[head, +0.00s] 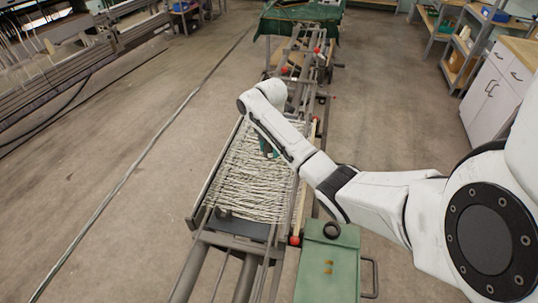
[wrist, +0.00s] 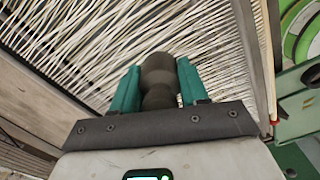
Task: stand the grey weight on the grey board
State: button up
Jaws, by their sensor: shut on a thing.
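The grey weight (wrist: 158,76) is a dark, rounded piece with a narrower waist. In the wrist view it sits between the teal fingers of my gripper (wrist: 157,88), which is shut on it. In the head view my gripper (head: 268,150) is over the pale threads, and the weight cannot be made out there. The grey board (head: 245,230) appears to be the dark flat plate at the near end of the threaded frame, nearer the camera than my gripper. A small dark piece (head: 223,213) is at its left part.
Pale threads (head: 250,180) stretch across the long frame under my gripper. Green-rimmed rolls (wrist: 300,35) show at the wrist view's right. Floor left of the frame is clear.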

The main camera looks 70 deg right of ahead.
aim_at(269, 155)
jog(key=shift+w+d+f, duration=0.15)
jog(key=shift+w+f, duration=0.15)
jog(key=shift+f, duration=0.05)
jog(key=shift+f+p, duration=0.55)
jog(key=shift+f, duration=1)
jog(key=shift+f, duration=0.1)
jog(key=shift+f, duration=0.15)
jog(key=o, duration=1.2)
jog(key=shift+c, duration=0.2)
notch_tip(269, 155, up, 12)
jog(key=shift+r+b, duration=0.25)
jog(key=shift+b, duration=0.35)
